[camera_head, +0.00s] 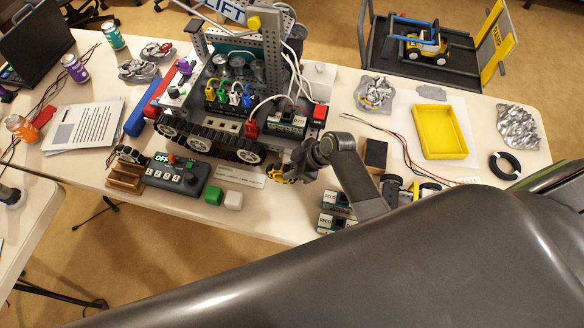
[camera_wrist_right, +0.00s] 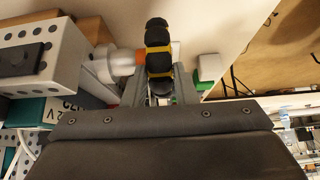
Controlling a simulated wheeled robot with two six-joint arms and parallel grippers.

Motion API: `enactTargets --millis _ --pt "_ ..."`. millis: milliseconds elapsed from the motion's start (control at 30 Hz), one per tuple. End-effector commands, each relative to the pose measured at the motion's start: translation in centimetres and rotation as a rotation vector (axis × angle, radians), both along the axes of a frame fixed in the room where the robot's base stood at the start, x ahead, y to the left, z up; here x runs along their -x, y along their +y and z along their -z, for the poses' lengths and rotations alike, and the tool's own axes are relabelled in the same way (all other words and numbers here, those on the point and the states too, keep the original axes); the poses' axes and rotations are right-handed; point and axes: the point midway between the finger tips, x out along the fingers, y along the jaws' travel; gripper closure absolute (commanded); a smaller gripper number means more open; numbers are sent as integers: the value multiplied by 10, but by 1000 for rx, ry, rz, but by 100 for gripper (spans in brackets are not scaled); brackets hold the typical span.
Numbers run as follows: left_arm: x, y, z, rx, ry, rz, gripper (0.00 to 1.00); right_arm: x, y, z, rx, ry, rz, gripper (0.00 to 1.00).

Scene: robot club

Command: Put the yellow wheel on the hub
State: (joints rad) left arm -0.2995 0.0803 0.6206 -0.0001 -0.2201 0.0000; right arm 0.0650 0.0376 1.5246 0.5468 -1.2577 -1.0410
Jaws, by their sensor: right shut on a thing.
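My right gripper (camera_head: 292,168) is shut on the yellow wheel (camera_head: 283,174), just off the right front corner of the tracked robot (camera_head: 218,128). In the right wrist view the wheel (camera_wrist_right: 158,60) has black tread and yellow bands and stands upright between the fingers of the gripper (camera_wrist_right: 160,88). A whitish round hub (camera_wrist_right: 120,65) with an orange ring sticks out from the machine toward the wheel's left side. The ring meets or nearly meets the wheel; I cannot tell whether the wheel is on it. In the head view the hub is hidden. My left gripper is not in view.
A control box (camera_head: 178,179), a green block (camera_head: 213,194) and a white block (camera_head: 234,200) lie in front of the machine. A yellow tray (camera_head: 440,153) stands to the right. My dark arm covers the foreground.

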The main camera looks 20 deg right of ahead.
Motion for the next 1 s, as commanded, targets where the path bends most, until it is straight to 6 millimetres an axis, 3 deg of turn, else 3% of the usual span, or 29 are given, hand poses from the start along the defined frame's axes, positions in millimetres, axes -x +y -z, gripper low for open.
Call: enactTargets --millis 1000 --pt "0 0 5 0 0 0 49 -15 -10 0 0 0 0 97"
